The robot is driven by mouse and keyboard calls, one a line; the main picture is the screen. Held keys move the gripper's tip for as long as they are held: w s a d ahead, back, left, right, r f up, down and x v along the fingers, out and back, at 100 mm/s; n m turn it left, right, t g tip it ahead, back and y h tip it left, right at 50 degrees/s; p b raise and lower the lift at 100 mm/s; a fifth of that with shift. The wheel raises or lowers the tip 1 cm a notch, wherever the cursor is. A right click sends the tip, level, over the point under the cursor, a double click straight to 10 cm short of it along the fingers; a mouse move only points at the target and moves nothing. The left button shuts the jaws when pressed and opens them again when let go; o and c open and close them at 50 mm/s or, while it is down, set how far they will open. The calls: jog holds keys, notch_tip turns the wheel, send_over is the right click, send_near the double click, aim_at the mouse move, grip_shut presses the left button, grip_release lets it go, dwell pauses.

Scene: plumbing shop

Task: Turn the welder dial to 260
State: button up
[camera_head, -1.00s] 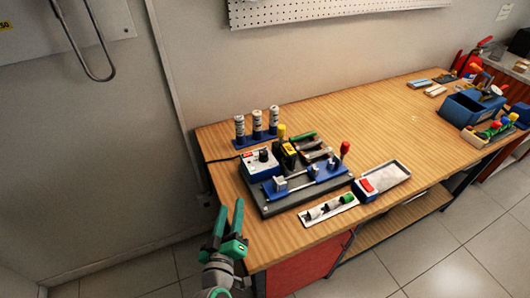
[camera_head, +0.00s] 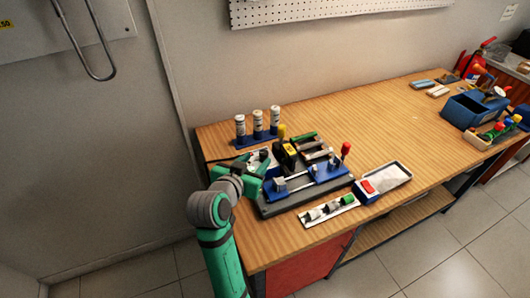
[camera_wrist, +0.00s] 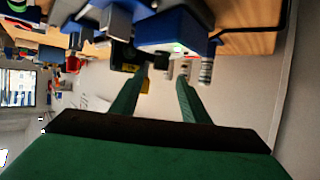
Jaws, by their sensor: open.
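The welder's control box (camera_head: 257,157) stands at the left end of the bench, mostly hidden behind my gripper in the head view. Only part of its pale top panel and a dark knob-like spot show; I cannot read the dial's setting. My gripper (camera_head: 250,168) is open and empty, low beside the box on its near side. In the wrist view, the two green fingers (camera_wrist: 163,73) are apart with nothing between them. A blue-sided box (camera_wrist: 172,30), apparently the welder, lies beyond the tips. I see no contact with the dial.
A blue clamp fixture on a dark base (camera_head: 308,183) adjoins the box on the right. Several grey-white cylinders in a blue rack (camera_head: 257,140) stand behind. The bench's middle (camera_head: 390,130) is clear.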

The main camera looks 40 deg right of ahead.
aim_at(263, 153)
jog(key=x, duration=0.8)
jog(key=c, duration=1.1)
